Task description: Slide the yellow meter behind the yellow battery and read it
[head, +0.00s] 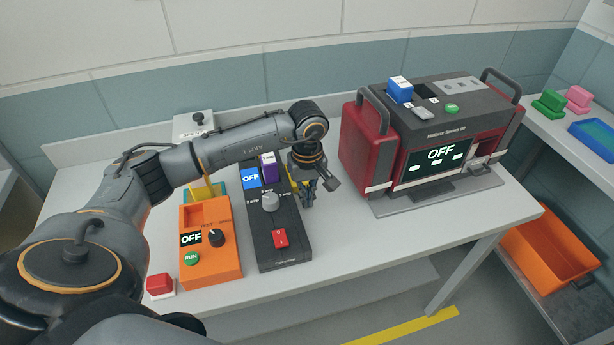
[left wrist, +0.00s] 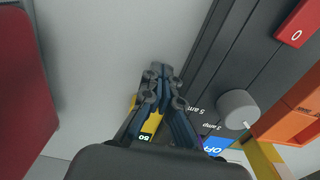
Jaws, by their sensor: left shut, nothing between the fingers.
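A small yellow piece (head: 291,186) stands on the table just right of the black charger, mostly hidden by my left gripper (head: 309,196). In the left wrist view the yellow piece (left wrist: 154,122) carries a dark label reading 50 and shows between and behind the fingers. I cannot tell whether it is the meter or the battery. My left gripper (left wrist: 162,78) is shut and empty, pointing down close beside it. Another yellow upright piece (head: 202,189) stands on a teal base behind the orange tester, partly covered by my arm. My right gripper is out of view.
The black charger (head: 278,246) has a blue OFF screen and a purple battery (head: 268,167). The orange tester (head: 212,262) also reads OFF. A red-and-grey machine (head: 440,125) with a blue battery (head: 400,90) stands right. Table between charger and machine is clear (head: 345,220).

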